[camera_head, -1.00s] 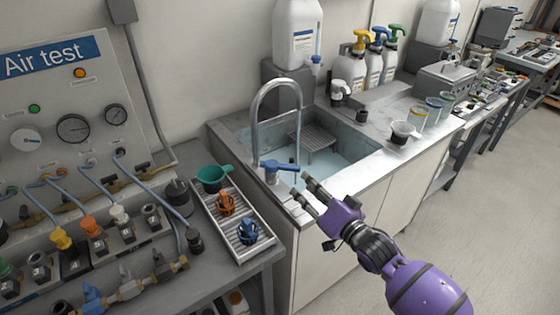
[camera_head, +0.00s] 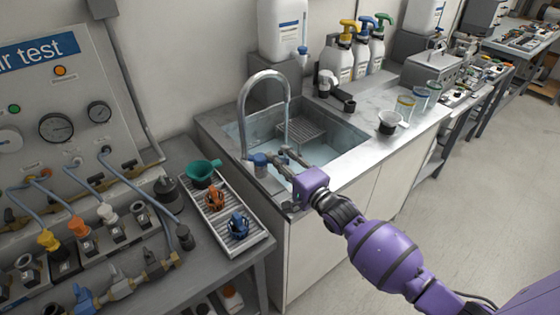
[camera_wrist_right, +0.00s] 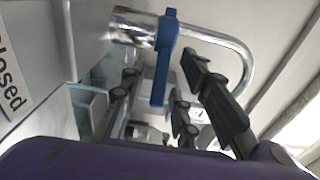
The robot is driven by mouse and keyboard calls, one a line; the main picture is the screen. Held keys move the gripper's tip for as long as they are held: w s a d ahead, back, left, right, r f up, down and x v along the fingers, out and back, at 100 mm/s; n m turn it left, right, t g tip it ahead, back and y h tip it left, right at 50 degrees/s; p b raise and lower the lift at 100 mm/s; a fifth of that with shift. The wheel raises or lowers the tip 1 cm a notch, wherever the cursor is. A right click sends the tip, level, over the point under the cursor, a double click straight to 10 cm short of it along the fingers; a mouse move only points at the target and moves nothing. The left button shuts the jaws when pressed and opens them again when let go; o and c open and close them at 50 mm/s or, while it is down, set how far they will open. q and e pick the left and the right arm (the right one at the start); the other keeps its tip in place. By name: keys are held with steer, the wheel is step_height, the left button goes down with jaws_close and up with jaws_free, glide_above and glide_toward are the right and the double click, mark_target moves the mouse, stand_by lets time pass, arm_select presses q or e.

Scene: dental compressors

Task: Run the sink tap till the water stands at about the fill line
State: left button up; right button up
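The chrome gooseneck tap (camera_head: 242,112) stands at the sink's near-left corner. Its blue lever (camera_head: 259,160) is partly hidden by my right gripper (camera_head: 278,160) in the head view. In the right wrist view the lever (camera_wrist_right: 162,62) shows in front of the chrome tap (camera_wrist_right: 225,42), within the gap between the open dark fingers of my gripper (camera_wrist_right: 165,100). I cannot tell whether they touch it. The sink basin (camera_head: 345,143) holds pale blue water (camera_head: 310,152). The fill line and any stream from the spout cannot be made out. My left gripper is out of view.
A ribbed tray (camera_head: 218,222) with a teal cup (camera_head: 203,173) and orange and blue parts sits left of the sink. A "Closed" label (camera_wrist_right: 12,80) shows in the right wrist view.

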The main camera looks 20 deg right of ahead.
steer(key=shift+w+a, duration=0.1)
steer(key=shift+w, duration=0.2)
jaws_close()
steer(key=shift+f, duration=0.15)
